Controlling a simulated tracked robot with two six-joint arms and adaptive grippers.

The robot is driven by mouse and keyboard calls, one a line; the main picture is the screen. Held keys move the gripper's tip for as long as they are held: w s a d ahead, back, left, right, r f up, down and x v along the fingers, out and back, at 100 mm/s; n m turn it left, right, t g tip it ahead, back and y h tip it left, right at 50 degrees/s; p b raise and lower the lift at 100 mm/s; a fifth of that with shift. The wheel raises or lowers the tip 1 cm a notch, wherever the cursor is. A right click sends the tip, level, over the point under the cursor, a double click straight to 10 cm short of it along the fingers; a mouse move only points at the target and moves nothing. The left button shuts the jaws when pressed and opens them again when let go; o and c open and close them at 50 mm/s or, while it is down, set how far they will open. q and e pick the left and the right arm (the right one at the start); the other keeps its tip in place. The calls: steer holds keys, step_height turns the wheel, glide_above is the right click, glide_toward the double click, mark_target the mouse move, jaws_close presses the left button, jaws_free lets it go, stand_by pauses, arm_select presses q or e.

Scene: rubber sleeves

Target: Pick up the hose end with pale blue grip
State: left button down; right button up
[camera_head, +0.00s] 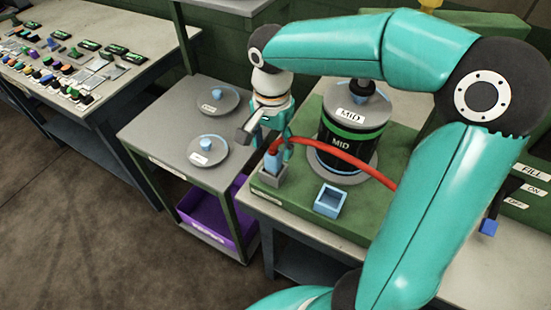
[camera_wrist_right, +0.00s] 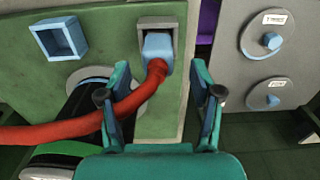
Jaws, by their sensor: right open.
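The hose end with pale blue grip (camera_head: 271,163) stands upright in a grey holder (camera_head: 270,177) on the green platform, with the red hose (camera_head: 345,157) curving off to the right. In the right wrist view the pale blue grip (camera_wrist_right: 157,47) shows ahead, in its grey holder (camera_wrist_right: 181,12). My right gripper (camera_head: 274,146) is open just above the grip. In the wrist view its fingers (camera_wrist_right: 160,72) stand to either side of the hose and grip, with a gap; contact does not show. My left gripper is not in view.
An empty pale blue square socket (camera_head: 329,201) is beside the holder. A black drum labelled MID (camera_head: 339,142) stands behind the hose. Two lidded grey discs (camera_head: 217,99) (camera_head: 208,151) are on the cart at left, above a purple bin (camera_head: 215,218).

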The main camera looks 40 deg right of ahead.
mark_target(273, 164)
steer(key=shift+f, duration=1.4)
jaws_close()
steer(key=shift+r, duration=0.1)
